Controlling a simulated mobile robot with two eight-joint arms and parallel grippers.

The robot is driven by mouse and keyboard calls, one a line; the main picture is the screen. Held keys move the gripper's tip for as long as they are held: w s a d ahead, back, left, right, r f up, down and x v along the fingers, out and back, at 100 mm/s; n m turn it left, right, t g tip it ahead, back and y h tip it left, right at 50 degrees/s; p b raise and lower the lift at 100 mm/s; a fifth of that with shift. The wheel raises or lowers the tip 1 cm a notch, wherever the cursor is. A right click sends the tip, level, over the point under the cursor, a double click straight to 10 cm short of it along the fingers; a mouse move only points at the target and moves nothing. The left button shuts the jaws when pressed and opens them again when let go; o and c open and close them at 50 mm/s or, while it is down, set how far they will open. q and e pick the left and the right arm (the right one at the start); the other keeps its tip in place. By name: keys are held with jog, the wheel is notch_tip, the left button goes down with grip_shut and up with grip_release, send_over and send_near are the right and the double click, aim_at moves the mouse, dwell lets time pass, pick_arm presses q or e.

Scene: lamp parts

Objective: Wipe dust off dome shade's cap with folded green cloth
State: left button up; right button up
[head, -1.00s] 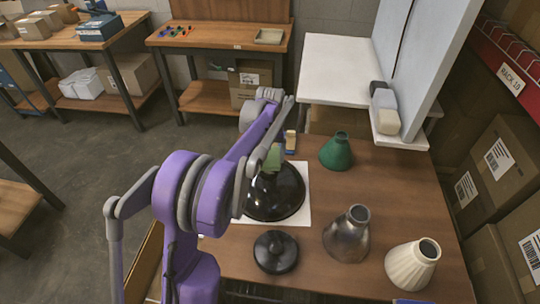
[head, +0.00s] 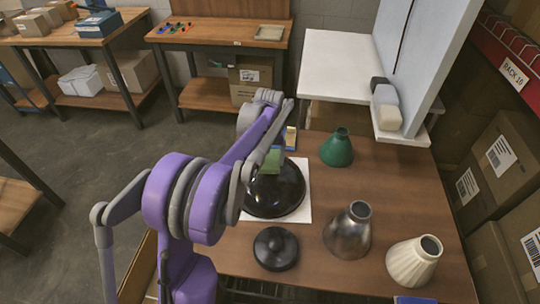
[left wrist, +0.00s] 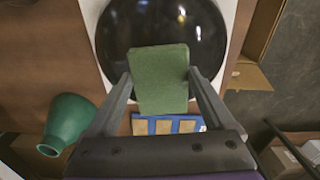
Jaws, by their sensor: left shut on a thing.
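The glossy black dome shade (head: 280,194) sits on a white square sheet (head: 303,212) on the brown table. My left gripper (left wrist: 160,80) is shut on the folded green cloth (left wrist: 160,65), with one finger on each side of it. In the left wrist view the cloth overlaps the edge of the black dome (left wrist: 205,30). In the head view the green cloth (head: 271,161) is at the dome's upper far side. I cannot tell whether it touches the dome. The cap and any dust are not clear. My right gripper is not in view.
A green shade (head: 337,150), a metallic shade (head: 349,235), a cream shade (head: 413,262) and a black round part (head: 275,249) stand around the dome. A blue item with tan pads (left wrist: 170,125) lies just beyond it. A white shelf unit (head: 345,80) rises behind right.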

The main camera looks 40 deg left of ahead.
pick_arm(q)
jog(key=shift+s+d+f+b, duration=0.1)
jog(key=shift+s+d, duration=0.25)
jog(key=shift+s, duration=0.3)
jog(key=shift+s+d+r+b, duration=0.1)
jog(key=shift+s+d, duration=0.25)
jog(key=shift+s, duration=0.25)
jog(key=shift+s+d+f+b, duration=0.1)
jog(key=shift+s+d, duration=0.25)
jog(key=shift+s, duration=0.3)
jog(key=shift+w+a, duration=0.4)
jog(key=shift+w, duration=0.35)
jog(key=shift+w+a, duration=0.4)
jog(key=shift+w, duration=0.3)
jog(key=shift+w+a+p, duration=0.2)
jog(key=shift+w+a, duration=0.2)
jog(key=shift+w, duration=0.3)
jog(key=shift+w+a+p, duration=0.2)
jog(key=shift+w+a, duration=0.2)
jog(key=shift+w, duration=0.3)
jog(key=shift+r+p, duration=1.55)
jog(key=shift+r, duration=1.5)
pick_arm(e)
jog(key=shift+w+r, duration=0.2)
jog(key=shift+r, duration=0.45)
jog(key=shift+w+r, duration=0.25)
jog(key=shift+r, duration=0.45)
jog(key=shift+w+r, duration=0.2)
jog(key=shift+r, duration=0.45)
